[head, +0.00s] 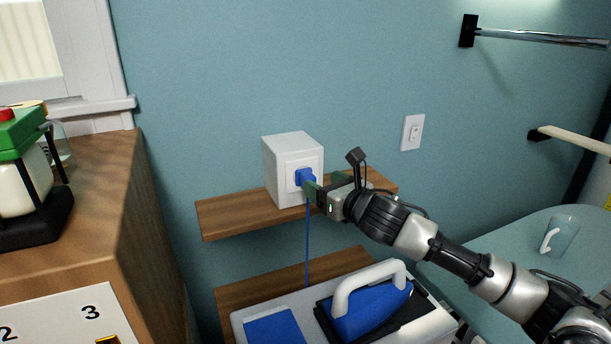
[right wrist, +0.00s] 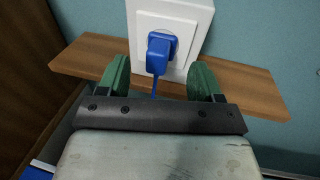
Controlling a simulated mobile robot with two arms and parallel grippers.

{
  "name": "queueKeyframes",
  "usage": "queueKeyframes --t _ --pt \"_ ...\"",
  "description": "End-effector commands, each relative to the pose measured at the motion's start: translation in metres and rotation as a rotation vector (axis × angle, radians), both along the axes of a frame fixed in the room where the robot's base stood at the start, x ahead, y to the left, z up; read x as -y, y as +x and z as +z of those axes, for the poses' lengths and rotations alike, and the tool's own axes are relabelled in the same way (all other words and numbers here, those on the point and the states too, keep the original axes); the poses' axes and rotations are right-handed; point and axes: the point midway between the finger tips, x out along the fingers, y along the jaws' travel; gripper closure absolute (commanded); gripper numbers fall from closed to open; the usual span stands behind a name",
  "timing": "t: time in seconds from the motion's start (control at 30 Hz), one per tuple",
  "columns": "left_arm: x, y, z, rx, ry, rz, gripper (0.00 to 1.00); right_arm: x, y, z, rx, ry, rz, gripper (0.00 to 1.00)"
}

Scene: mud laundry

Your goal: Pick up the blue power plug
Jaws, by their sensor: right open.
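The blue power plug (head: 304,176) sits in the front socket of a white box (head: 285,153) on a wooden wall shelf. A thin blue cord hangs down from it. In the right wrist view the plug (right wrist: 159,53) stands out from the white socket plate, ahead of my right gripper (right wrist: 160,82). The two green fingers are apart, one on each side of the plug's line, with nothing between them but the cord's view. In the head view my right gripper (head: 314,188) is just right of and close to the plug. Contact cannot be told. My left gripper is not in view.
The wooden shelf (head: 222,216) runs under the box. Below it, a blue and white iron (head: 371,308) rests on a pale surface. A wooden cabinet (head: 105,205) stands at left. A light switch (head: 412,132) is on the wall, and a mug (head: 561,237) stands at right.

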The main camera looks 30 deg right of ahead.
Motion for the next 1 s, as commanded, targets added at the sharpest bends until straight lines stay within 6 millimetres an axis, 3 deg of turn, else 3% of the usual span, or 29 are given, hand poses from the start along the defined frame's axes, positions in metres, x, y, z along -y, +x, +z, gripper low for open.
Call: queueKeyframes --t 0.3,0.47,0.7,0.77,1.0 --pt "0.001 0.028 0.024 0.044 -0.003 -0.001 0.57 -0.008 0.035 -0.005 -0.002 0.007 0.0 0.34" --pt "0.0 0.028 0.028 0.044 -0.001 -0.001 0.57 -0.01 0.05 -0.007 -0.001 0.003 0.0 0.34" --pt "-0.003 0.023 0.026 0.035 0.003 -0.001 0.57 -0.01 0.052 -0.009 -0.001 0.001 0.001 0.34" --pt "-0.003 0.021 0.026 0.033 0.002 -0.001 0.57 -0.01 0.052 -0.009 -0.001 0.001 0.001 0.41" --pt "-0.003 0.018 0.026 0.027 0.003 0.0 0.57 -0.01 0.051 -0.009 -0.002 0.001 0.0 0.77"
